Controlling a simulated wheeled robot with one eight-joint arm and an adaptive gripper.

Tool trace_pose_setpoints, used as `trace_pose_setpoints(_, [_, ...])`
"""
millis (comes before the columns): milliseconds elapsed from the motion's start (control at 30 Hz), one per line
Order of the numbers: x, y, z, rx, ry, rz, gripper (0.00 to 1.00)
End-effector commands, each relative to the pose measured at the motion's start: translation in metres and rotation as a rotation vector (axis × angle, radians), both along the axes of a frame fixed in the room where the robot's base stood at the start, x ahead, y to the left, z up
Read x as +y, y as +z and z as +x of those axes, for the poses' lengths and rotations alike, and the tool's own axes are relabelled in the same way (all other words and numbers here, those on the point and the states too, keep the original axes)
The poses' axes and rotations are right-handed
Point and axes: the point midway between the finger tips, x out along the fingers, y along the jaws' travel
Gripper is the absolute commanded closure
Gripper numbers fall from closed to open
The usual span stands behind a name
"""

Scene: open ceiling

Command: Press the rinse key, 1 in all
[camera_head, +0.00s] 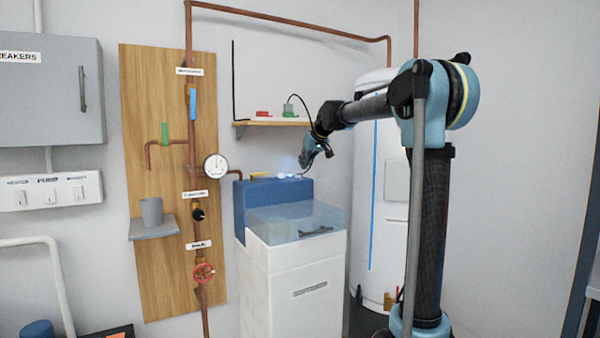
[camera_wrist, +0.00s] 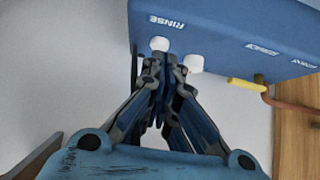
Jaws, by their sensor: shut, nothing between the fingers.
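The blue control head (camera_head: 258,205) sits on top of a white cabinet. In the wrist view its blue face (camera_wrist: 222,28) carries the word RINSE, with a white key (camera_wrist: 159,43) close below that word. A second white key (camera_wrist: 194,63) stands beside it, further right. My gripper (camera_wrist: 167,62) is shut and empty, its fingertips between the two white keys in the picture, partly in front of them. I cannot tell whether it touches either key. In the head view my gripper (camera_head: 304,162) is above the right end of the blue head.
A yellow lever (camera_wrist: 246,85) and a copper pipe (camera_wrist: 290,107) lie right of the keys. In the head view, a clear lid (camera_head: 290,218) covers the cabinet front, a shelf (camera_head: 270,123) hangs above, and a white tank (camera_head: 392,200) stands right. A wooden pipe board (camera_head: 145,230) is left.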

Motion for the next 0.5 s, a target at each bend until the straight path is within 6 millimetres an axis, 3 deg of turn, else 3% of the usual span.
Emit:
trace_pose_setpoints(200, [-0.009,0.02,-0.012,-0.001,0.002,0.0,1.0])
trace_pose_setpoints(500, [-0.006,0.026,-0.017,-0.002,0.009,0.001,1.0])
